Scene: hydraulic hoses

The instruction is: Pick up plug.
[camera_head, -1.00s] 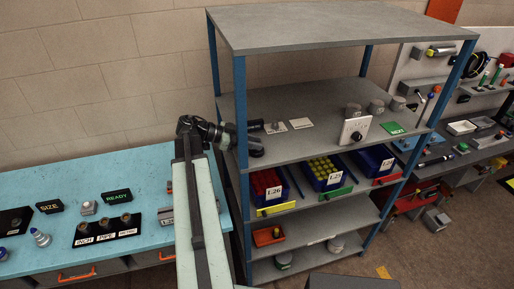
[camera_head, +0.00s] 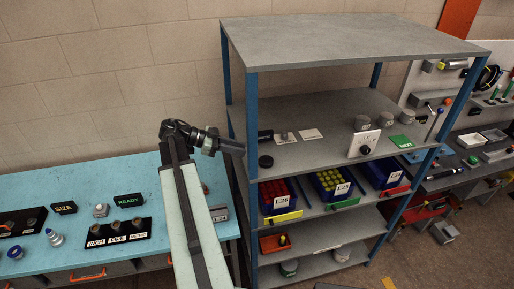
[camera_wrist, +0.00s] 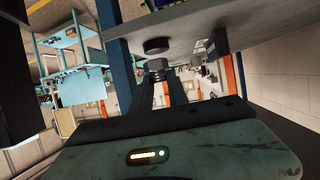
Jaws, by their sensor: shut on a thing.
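My gripper (camera_wrist: 158,84) is shut on a small dark, ridged round piece (camera_wrist: 157,64), which looks like the plug. It sticks out past the fingertips. In the head view my gripper (camera_head: 232,146) is at the front left post of the blue-legged shelf, level with the middle board. The held piece is too small to tell from the gripper there. A black disc (camera_head: 265,161) lies on the left front of that board, right of my gripper. A dark disc (camera_wrist: 157,45) also shows just beyond the held piece in the wrist view.
The blue shelf post (camera_head: 253,125) is close to my gripper. The middle board also holds a dark fitting (camera_head: 265,135), flat cards, a white plate with a black knob (camera_head: 364,144) and grey cups. Blue bins (camera_head: 280,193) stand below. A light-blue bench (camera_head: 85,195) is at left.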

